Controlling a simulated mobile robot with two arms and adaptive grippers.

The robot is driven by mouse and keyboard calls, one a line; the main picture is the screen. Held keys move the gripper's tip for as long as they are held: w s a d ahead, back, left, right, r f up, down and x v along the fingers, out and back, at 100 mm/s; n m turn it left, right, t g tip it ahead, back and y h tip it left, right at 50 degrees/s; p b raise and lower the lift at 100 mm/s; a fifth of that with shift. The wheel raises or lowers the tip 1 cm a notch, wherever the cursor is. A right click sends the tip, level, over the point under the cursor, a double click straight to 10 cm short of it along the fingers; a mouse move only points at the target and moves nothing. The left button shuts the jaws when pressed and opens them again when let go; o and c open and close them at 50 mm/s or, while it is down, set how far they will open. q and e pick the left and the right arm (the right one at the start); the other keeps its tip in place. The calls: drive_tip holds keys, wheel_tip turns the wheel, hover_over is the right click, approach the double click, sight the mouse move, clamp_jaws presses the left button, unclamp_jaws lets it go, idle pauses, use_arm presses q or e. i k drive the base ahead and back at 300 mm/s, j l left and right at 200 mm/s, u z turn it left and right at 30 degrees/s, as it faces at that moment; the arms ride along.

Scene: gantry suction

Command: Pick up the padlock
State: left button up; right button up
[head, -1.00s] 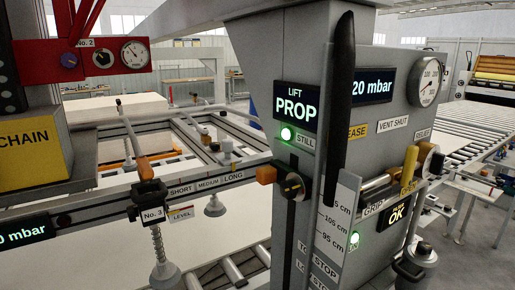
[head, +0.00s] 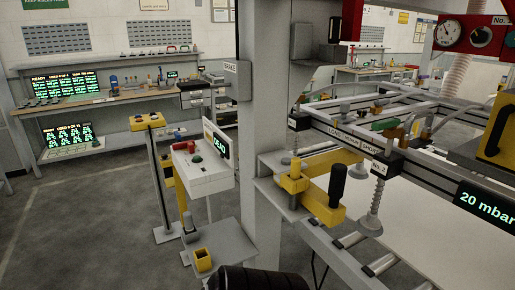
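I cannot make out the padlock for certain. Small red-topped and green pieces (head: 178,48) stand on the upper shelf of the far workbench, too small to identify. Neither of my grippers can be made out in the head view. A dark ribbed rounded shape at the bottom edge is cut off, and I cannot tell what it is.
A grey upright column (head: 260,110) stands near the middle, with a yellow clamp-like fitting (head: 310,194). Left of it are a white control box (head: 203,172) and a yellow-topped post (head: 148,122). The suction frame (head: 345,135) fills the right. Grey floor (head: 90,220) is open at left.

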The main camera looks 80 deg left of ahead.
sight(191, 146)
drive_tip(key=u, duration=3.25)
drive_tip(key=i+j, duration=0.1)
drive_tip(key=j, duration=0.25)
drive_tip(key=i+j, duration=0.1)
drive_tip(key=j, duration=0.3)
drive_tip(key=i+j, duration=0.1)
drive_tip(key=j, duration=0.25)
